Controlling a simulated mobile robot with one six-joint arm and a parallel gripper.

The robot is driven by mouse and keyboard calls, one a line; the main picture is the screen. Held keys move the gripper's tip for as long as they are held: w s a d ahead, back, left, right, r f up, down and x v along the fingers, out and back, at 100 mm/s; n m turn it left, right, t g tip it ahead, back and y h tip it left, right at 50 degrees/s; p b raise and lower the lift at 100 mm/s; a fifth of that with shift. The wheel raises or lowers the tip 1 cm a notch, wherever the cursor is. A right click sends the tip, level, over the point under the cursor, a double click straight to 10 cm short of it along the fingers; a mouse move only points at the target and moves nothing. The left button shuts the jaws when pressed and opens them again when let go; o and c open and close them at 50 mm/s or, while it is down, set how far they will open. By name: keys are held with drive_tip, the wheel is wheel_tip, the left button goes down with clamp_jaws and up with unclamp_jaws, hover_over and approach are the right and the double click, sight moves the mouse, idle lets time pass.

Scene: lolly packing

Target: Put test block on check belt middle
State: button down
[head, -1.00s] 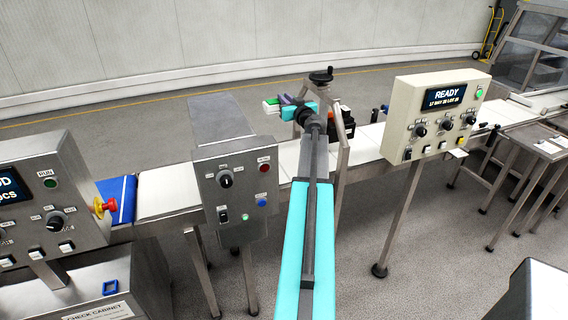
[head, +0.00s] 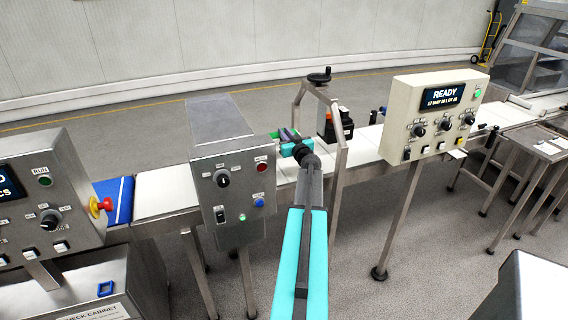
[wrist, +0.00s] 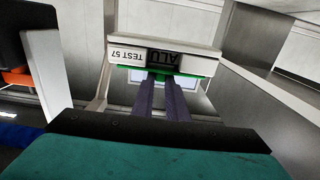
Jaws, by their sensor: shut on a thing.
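My gripper (head: 287,135) is shut on the test block (wrist: 163,57). In the head view only a green sliver (head: 275,134) of the block shows; the rest is hidden behind the fingers and the steel housing. The gripper is over the white belt (head: 165,192) line, just right of the steel housing (head: 205,115). I cannot tell whether the block touches the belt.
The steel housing with its control panel (head: 240,195) stands close left of my gripper. A metal frame with a handwheel (head: 320,76) and a black-and-orange unit (head: 338,125) stand close right. A cream "READY" panel (head: 435,115) stands farther right. A blue belt section (head: 112,200) lies left.

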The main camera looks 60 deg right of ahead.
wheel_tip(320, 180, down, 6)
idle(0.6)
drive_tip(key=shift+f, duration=0.1)
drive_tip(key=shift+f, duration=1.85)
drive_tip(key=c, duration=1.7)
unclamp_jaws()
drive_tip(key=shift+f, duration=0.1)
drive_tip(key=shift+c, duration=0.2)
drive_tip(key=shift+s, duration=0.1)
drive_tip(key=shift+b+v, duration=0.9)
drive_tip(key=shift+v, duration=4.7)
drive_tip(key=shift+s+a, duration=0.2)
drive_tip(key=shift+s, duration=0.05)
